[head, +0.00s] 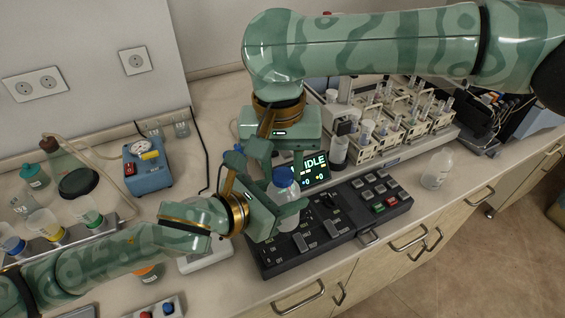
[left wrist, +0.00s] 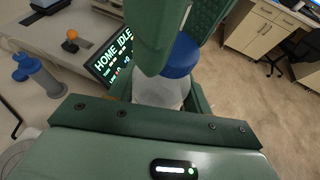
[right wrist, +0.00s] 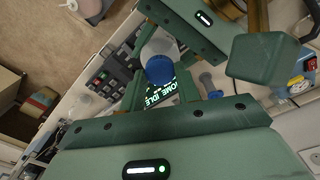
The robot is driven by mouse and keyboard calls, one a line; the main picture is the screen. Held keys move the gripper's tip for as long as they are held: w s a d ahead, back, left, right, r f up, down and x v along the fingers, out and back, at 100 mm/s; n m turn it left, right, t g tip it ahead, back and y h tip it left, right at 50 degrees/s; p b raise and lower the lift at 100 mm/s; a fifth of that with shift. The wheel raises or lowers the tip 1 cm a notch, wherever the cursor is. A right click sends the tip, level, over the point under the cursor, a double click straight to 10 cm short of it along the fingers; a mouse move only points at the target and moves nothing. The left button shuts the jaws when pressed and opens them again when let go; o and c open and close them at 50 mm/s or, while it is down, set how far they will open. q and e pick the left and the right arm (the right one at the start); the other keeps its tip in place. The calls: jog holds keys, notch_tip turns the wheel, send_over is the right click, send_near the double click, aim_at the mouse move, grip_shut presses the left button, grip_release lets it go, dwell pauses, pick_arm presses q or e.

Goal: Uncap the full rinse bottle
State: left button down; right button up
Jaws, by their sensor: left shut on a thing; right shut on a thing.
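The rinse bottle is upright in front of the screen over the black control panel, its pale body (head: 287,222) below a blue cap (head: 284,180). My left gripper (head: 285,214) comes in from the left and is shut on the body; in the left wrist view the body (left wrist: 158,93) sits between its fingers. My right gripper (head: 270,172) reaches down from above. In the right wrist view the blue cap (right wrist: 159,71) is between its fingers, which are shut on it. The cap looks in line with the bottle's top; whether it is loose cannot be told.
The black control panel (head: 345,222) and a lit screen (head: 315,168) are close by. A clear bottle (head: 437,168) stands farther right on the counter. Racks of vials (head: 392,130) are behind. A blue pump box (head: 147,170) and several capped containers crowd the left.

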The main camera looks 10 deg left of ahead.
jog(key=o, duration=1.1)
jog(key=shift+c, duration=0.2)
jog(key=shift+r, duration=0.15)
notch_tip(320, 180, up, 4)
jog(key=shift+r, duration=0.25)
jog(key=shift+c, duration=0.3)
notch_tip(320, 180, up, 3)
jog(key=m, duration=0.3)
jog(key=shift+f, duration=0.2)
jog(key=shift+s+a+f, duration=0.1)
jog(key=shift+s+f, duration=0.05)
notch_tip(320, 180, down, 8)
jog(key=shift+r, duration=0.25)
jog(key=shift+c, duration=0.3)
